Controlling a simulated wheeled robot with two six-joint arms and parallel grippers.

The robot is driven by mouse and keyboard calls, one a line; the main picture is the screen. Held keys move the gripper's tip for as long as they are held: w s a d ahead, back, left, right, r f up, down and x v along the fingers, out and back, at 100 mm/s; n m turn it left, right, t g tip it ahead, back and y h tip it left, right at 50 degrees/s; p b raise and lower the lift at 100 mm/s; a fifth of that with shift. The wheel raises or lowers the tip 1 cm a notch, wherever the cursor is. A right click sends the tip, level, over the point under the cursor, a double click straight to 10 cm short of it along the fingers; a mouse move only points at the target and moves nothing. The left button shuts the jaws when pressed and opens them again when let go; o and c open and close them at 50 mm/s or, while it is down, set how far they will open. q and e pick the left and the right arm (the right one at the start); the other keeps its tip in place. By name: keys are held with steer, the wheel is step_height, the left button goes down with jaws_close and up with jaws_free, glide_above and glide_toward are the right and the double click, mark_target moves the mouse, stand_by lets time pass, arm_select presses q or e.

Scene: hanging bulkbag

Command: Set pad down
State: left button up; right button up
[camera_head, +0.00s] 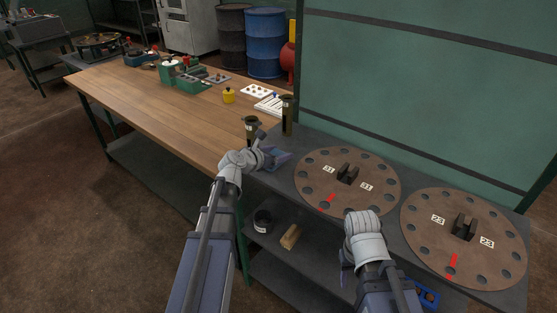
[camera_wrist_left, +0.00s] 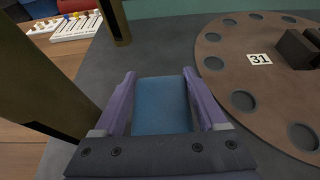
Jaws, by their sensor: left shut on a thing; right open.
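A blue pad (camera_wrist_left: 160,106) sits between the two purple fingers of my left gripper (camera_wrist_left: 162,88) in the left wrist view. In the head view my left gripper (camera_head: 277,158) is shut on it over the grey bench top (camera_head: 272,182), left of the disc marked 31. I cannot tell whether the pad touches the bench top. My right gripper (camera_head: 345,272) is low at the bench's front edge, mostly hidden behind its own wrist; it is open.
Two brown discs with holes, one marked 31 (camera_head: 317,186) and one marked 23 (camera_head: 422,250), lie on the bench. Two dark upright holders (camera_head: 287,115) (camera_head: 251,128) stand close behind the left gripper. A wooden table (camera_head: 170,115) adjoins at left.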

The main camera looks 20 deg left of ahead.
arm_select(q)
steer(key=shift+w+d+f, duration=0.1)
steer(key=shift+w+f, duration=0.05)
steer(key=shift+f, duration=0.35)
steer(key=shift+r, duration=0.1)
arm_select(e)
steer(key=shift+a+f, duration=0.1)
steer(key=shift+f, duration=0.3)
arm_select(q)
steer(key=o, duration=1)
steer(key=shift+o, duration=0.2)
arm_select(e)
steer(key=shift+f, duration=0.1)
